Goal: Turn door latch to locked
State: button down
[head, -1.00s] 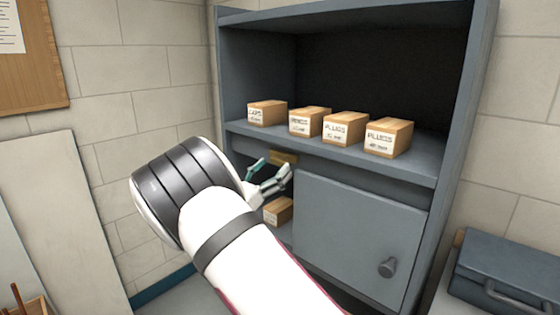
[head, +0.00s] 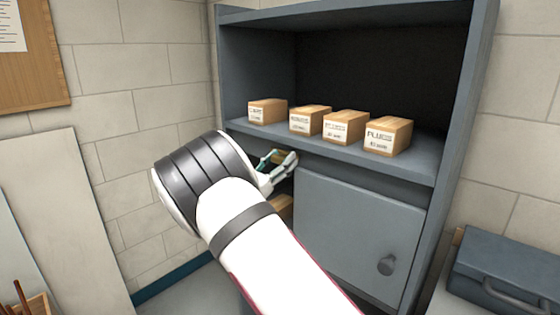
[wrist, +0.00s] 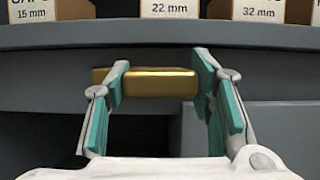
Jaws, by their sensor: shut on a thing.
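The door latch (wrist: 160,83) is a brass bar lying horizontally under the shelf edge. It crosses between the fingers of my gripper (wrist: 161,75) in the wrist view. The fingers are shut on the latch, and its left end shows a little past the left finger.
Several labelled cardboard boxes (head: 343,127) stand on the shelf (head: 330,157) just above my gripper. Another box (head: 286,207) sits in the open compartment left of the door, partly hidden by my arm. A grey toolbox (head: 510,275) stands at the right.

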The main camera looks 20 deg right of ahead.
jog(key=shift+n, duration=0.4)
jog(key=n+t+y+p, duration=0.1)
jog(key=n, duration=0.2)
jog(key=n+t+y+p, duration=0.1)
jog(key=n, duration=0.2)
jog(key=shift+s+r+t, duration=0.1)
jog(key=shift+t, duration=0.2)
jog(key=shift+n+t+y+p, duration=0.5)
jog(key=shift+n+y+p, duration=0.8)
jog(key=shift+n, duration=1.5)
jog(key=c, duration=0.7)
grip_release()
jog(key=v, duration=1.1)
jog(key=shift+s+a, duration=0.25)
jog(key=shift+s, duration=0.05)
